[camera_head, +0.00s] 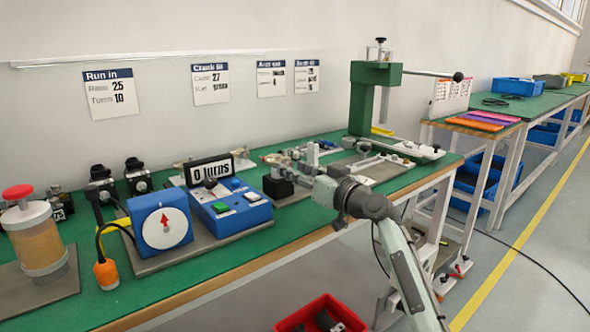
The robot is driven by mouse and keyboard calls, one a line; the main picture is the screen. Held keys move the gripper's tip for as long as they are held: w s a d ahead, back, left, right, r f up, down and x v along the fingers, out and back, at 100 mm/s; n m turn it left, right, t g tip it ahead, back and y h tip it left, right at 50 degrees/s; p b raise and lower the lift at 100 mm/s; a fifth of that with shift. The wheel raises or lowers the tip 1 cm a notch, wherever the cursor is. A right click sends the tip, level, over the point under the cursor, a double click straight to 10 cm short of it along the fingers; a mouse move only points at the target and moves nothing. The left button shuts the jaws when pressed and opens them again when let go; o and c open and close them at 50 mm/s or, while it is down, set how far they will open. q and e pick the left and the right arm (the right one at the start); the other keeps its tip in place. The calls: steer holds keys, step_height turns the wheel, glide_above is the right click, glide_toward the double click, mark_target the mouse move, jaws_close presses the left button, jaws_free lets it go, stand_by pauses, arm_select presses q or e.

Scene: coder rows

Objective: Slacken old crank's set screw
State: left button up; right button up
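My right arm comes in from the lower right, and its gripper (314,168) is over the middle of the green bench, among small grey metal parts. Its fingers blend with these parts, so I cannot tell whether they are open or shut or touch anything. A black block (278,187) stands just left of the gripper, beside the blue counter box (228,208) reading "0 turns". The old crank and its set screw are too small or hidden to pick out in this cluster. My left gripper is not in view.
A blue dial box (163,222) with a red arrow and a jar with a red cap (35,235) stand at the left. A green press (365,95) stands behind, its lever reaching right. A red bin (322,314) is below the front edge.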

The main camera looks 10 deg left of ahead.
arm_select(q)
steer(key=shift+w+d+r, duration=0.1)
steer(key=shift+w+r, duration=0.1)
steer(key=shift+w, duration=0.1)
arm_select(e)
steer(key=shift+w+a, duration=0.1)
steer(key=shift+a, duration=0.05)
steer(key=shift+c, duration=0.3)
jaws_close()
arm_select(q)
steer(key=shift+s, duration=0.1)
